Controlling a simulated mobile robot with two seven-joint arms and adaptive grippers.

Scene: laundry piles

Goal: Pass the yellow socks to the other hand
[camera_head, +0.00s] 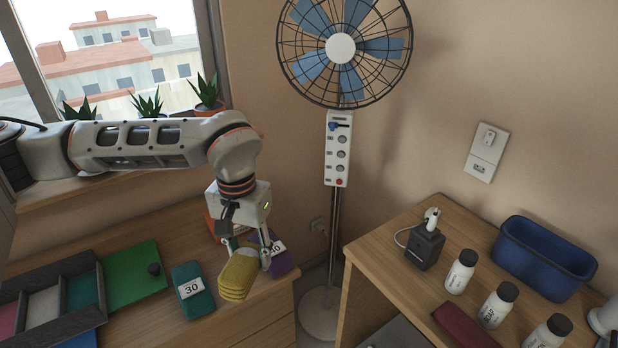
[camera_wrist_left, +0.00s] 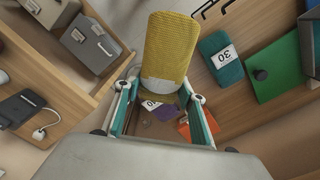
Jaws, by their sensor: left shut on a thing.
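The yellow socks (camera_head: 239,275) are a folded knitted bundle, held by my left gripper (camera_head: 246,254) above the front edge of the wooden dresser. In the left wrist view the yellow socks (camera_wrist_left: 170,48) stick out past the fingertips, with a pale patch at the gripped end. My left gripper (camera_wrist_left: 163,92) is shut on them, one finger on each side. My right gripper is in neither view.
A standing fan (camera_head: 341,48) is behind. The right desk (camera_head: 388,247) holds bottles and a blue bin (camera_head: 543,258).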

